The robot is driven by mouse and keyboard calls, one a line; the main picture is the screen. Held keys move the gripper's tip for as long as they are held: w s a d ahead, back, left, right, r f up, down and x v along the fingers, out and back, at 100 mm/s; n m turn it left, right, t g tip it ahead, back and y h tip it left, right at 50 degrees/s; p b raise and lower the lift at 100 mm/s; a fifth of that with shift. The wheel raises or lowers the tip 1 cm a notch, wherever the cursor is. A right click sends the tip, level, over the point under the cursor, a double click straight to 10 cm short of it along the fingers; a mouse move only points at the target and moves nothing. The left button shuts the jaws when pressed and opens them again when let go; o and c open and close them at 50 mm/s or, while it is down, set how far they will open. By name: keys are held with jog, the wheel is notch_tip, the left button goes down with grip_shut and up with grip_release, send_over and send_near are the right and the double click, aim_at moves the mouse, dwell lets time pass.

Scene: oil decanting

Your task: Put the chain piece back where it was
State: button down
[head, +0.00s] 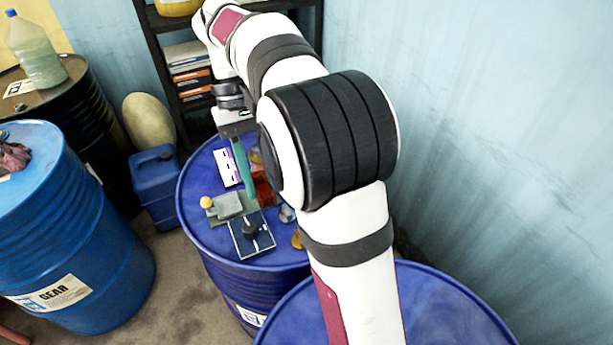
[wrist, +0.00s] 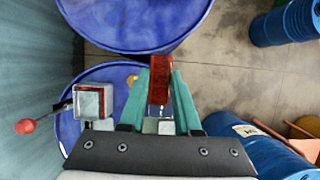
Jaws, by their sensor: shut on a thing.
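My gripper (head: 249,192) has teal fingers pointing down over the blue drum top (head: 194,190). In the wrist view my gripper (wrist: 161,78) is shut on a red-brown piece (wrist: 160,67), which stands out beyond the fingertips. A red piece (head: 263,188) also shows beside the fingers in the head view, partly behind my arm. I cannot make out chain links on it, nor whether it touches the drum top.
The drum top also carries a white card (head: 228,168), a grey-green block (head: 226,207) with a yellow ball (head: 206,202), a dark square plate (head: 252,243) with a black knob, and an amber piece (head: 297,239). A blue jerrycan (head: 155,190) and other drums (head: 75,240) stand around.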

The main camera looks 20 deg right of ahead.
jog(key=w+d+f+n+t+h, duration=0.1)
jog(key=w+d+f+n+h, duration=0.1)
jog(key=w+d+f+n, duration=0.45)
jog(key=w+d+f+n+t+h, duration=0.15)
jog(key=w+d+f+n, duration=0.3)
jog(key=w+d, duration=0.45)
jog(key=w+d+f+n, duration=0.1)
jog(key=w+f+n, duration=0.1)
jog(key=f, duration=0.3)
jog(key=w+f+n+t, duration=0.1)
jog(key=w+f+n, duration=0.1)
jog(key=f, duration=0.3)
jog(key=w+d+f+n+t+h, duration=0.1)
jog(key=w+f+n, duration=0.2)
jog(key=f, duration=0.2)
jog(key=shift+d+f, duration=0.35)
jog(key=shift+f, duration=0.3)
jog(key=c, duration=0.6)
grip_release()
jog(key=v, duration=1.2)
jog(key=shift+r, duration=0.3)
